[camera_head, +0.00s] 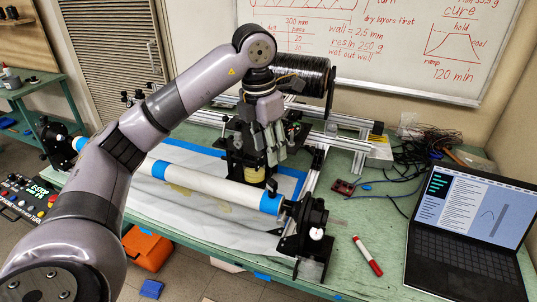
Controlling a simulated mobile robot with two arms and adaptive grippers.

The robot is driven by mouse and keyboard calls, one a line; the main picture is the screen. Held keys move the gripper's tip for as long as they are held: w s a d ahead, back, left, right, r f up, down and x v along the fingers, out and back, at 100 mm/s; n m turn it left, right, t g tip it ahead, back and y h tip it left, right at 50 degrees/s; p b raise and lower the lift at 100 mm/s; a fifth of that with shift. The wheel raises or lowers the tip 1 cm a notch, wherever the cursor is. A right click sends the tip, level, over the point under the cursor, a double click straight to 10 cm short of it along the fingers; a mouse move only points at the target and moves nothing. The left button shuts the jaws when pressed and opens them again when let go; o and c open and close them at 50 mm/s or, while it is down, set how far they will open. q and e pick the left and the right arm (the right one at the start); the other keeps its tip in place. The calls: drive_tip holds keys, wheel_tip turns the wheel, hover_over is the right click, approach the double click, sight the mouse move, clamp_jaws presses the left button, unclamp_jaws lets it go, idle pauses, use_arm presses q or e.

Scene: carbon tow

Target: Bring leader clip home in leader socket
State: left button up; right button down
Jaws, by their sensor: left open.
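My left gripper (274,150) is open, pointing down over the winding machine's black carriage (236,158), behind the white tube. The fingers hide part of the carriage. A yellowish cylinder (253,173) shows just below and left of the fingertips; I cannot tell whether they touch. I cannot make out the leader clip or the leader socket for certain; they may be hidden by the gripper or too small. The white tube (215,187) with blue bands lies across the machine, its right end at a black end holder (308,222). My right gripper is not in view.
A black tow spool (303,76) stands behind my gripper. An open laptop (470,228), a red marker (367,256) and tangled cables (425,143) lie right on the green table (345,220). White sheeting (160,205) lies under the tube. An orange case (147,248) is on the floor.

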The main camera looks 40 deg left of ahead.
sight(272, 181)
use_arm(q)
drive_tip(key=shift+c, duration=0.4)
drive_tip(key=shift+c, duration=0.6)
drive_tip(key=p, duration=0.2)
drive_tip(key=w+m+g+p, duration=0.1)
drive_tip(key=p, duration=0.1)
drive_tip(key=shift+w+d+f+p, duration=0.1)
drive_tip(key=shift+d+f+p, duration=0.15)
drive_tip(key=shift+d+p, duration=0.1)
drive_tip(key=c, duration=0.5)
drive_tip(key=shift+w+f+p, duration=0.1)
drive_tip(key=shift+f+p, duration=0.4)
drive_tip(key=shift+c, duration=1.4)
drive_tip(key=shift+a+f, duration=0.1)
drive_tip(key=shift+f, duration=0.4)
clamp_jaws()
drive_tip(key=shift+f+b, duration=1.95)
drive_tip(key=shift+f, duration=0.85)
